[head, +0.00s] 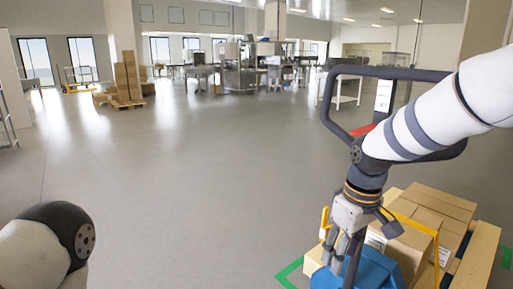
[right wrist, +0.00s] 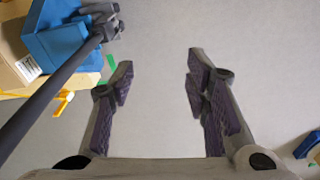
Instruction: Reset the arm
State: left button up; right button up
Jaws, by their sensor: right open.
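My right arm comes in from the right in the head view, in a white sleeve with grey bands. It bends down at a dark elbow to the right gripper (head: 338,246). In the right wrist view the two fingers of this gripper (right wrist: 160,78) stand wide apart, with only bare floor visible between them. My left arm (head: 45,245) shows only as a white link and dark joint at the lower left of the head view. The left gripper is out of the picture.
A black looped handle (head: 330,112) rises close to my right arm. Its dark pole (right wrist: 50,98) runs to a blue body (right wrist: 58,42). Cardboard boxes (head: 445,203) on a wooden pallet stand at the lower right. Open grey floor (head: 190,190) fills the middle and left.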

jog(key=s+f+m+g, duration=0.1)
jog(key=s+f+m, duration=0.2)
jog(key=s+f, duration=1.6)
jog(key=s+d+f+m, duration=0.1)
jog(key=s+d+f, duration=0.1)
jog(key=s, duration=0.7)
jog(key=s+d+f+m+g, duration=0.1)
jog(key=s+d+f+m, duration=0.1)
jog(key=s, duration=0.8)
jog(key=shift+d+f+m+h, duration=0.3)
jog(key=shift+d+f, duration=0.1)
jog(key=shift+f, duration=0.3)
